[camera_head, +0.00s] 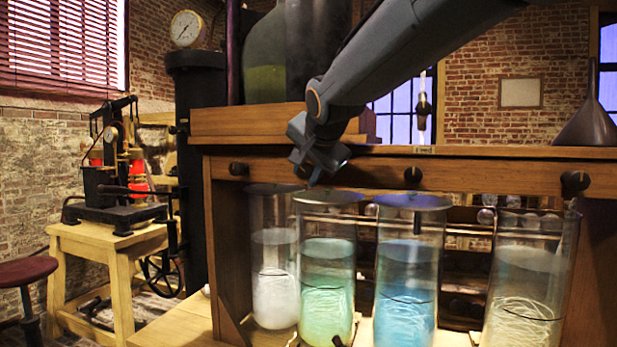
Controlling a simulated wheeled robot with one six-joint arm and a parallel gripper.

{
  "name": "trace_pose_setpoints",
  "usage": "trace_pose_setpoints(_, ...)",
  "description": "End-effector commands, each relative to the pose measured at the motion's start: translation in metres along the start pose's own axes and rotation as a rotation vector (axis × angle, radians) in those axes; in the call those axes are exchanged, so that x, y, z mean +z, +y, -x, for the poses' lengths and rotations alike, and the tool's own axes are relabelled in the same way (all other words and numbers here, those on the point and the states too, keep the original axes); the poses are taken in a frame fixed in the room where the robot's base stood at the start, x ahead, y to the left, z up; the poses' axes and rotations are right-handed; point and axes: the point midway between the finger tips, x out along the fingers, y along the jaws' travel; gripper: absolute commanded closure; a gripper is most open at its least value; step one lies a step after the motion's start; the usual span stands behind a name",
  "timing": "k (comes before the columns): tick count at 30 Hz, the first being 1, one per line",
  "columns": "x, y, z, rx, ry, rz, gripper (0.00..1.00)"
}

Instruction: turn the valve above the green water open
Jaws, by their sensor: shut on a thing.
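The jar of green water (327,285) stands second from the left in the row of glass jars, below the wooden beam. My gripper (314,174) is at the beam just above this jar, reaching down from the upper right. It is shut on the dark valve (301,172) above the green water. The gripper hides most of this valve, so I cannot tell how far it is turned.
Other dark valves sit on the beam (480,175): one at the left (238,169), one above the blue jar (412,175) and one at the right (575,183). A clear jar (274,270), a blue jar (406,280) and a pale jar (525,290) flank the green one.

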Motion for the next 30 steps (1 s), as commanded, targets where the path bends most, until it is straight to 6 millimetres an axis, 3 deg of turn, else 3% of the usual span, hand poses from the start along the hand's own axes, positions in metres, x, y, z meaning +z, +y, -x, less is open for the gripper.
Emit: trace_pose_setpoints(30,0.0000,0.0007,0.0006,0.041,-0.001,0.039,0.93)
